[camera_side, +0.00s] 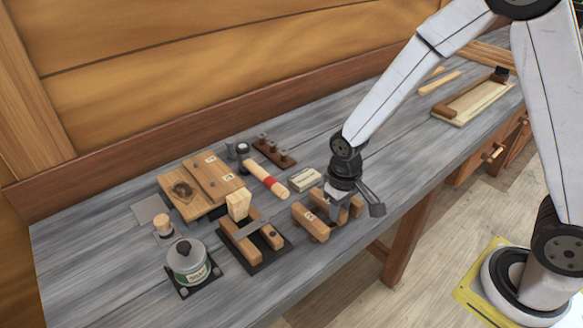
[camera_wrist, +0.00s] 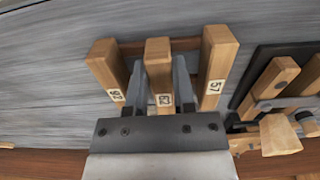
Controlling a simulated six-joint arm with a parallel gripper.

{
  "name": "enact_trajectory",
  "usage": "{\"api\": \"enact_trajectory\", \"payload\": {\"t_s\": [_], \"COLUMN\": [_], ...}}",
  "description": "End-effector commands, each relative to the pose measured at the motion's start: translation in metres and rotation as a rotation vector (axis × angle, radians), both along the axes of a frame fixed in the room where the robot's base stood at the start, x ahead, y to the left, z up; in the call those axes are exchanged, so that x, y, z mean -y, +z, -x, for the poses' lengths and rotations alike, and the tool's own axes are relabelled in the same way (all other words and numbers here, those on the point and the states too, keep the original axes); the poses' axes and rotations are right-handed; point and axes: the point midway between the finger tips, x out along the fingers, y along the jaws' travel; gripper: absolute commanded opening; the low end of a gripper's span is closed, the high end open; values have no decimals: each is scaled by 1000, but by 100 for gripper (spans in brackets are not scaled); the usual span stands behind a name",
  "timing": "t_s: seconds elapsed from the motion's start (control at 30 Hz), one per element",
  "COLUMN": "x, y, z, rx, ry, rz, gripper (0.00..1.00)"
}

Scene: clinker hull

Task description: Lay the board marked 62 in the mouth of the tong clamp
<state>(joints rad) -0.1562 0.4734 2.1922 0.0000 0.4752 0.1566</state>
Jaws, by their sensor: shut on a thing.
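The board marked 62 (camera_wrist: 159,72) is the middle of three short wooden boards standing side by side in a rack in the wrist view. My gripper (camera_wrist: 160,85) is shut on it, with one grey finger on each side. The board looks level with its neighbours; I cannot tell whether it is lifted. In the side view my gripper (camera_side: 336,208) is down at the rack and hides most of this board. What looks like the tong clamp (camera_side: 268,258), two wooden jaws on a black base, is left of the rack. It shows partly at the wrist view's right edge (camera_wrist: 265,85).
Neighbouring boards, one marked 57 (camera_wrist: 217,65) and one apparently 92 (camera_wrist: 107,72), stand close beside the fingers. A pale wooden block (camera_side: 238,204) rises by the clamp. A lidded pot (camera_side: 188,264) and a red-banded mallet (camera_side: 266,180) are nearby. The bench is clear toward its front left.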

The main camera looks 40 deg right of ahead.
Motion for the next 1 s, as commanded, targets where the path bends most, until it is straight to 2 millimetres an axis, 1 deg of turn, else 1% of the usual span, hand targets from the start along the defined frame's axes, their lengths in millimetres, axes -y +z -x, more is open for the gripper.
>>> {"api": "enact_trajectory", "payload": {"t_s": [0.7,1.0], "x": [0,0], "y": [41,49], "z": [0,0], "rx": [2,0], "ry": [0,0], "rz": [0,0], "gripper": [0,0]}}
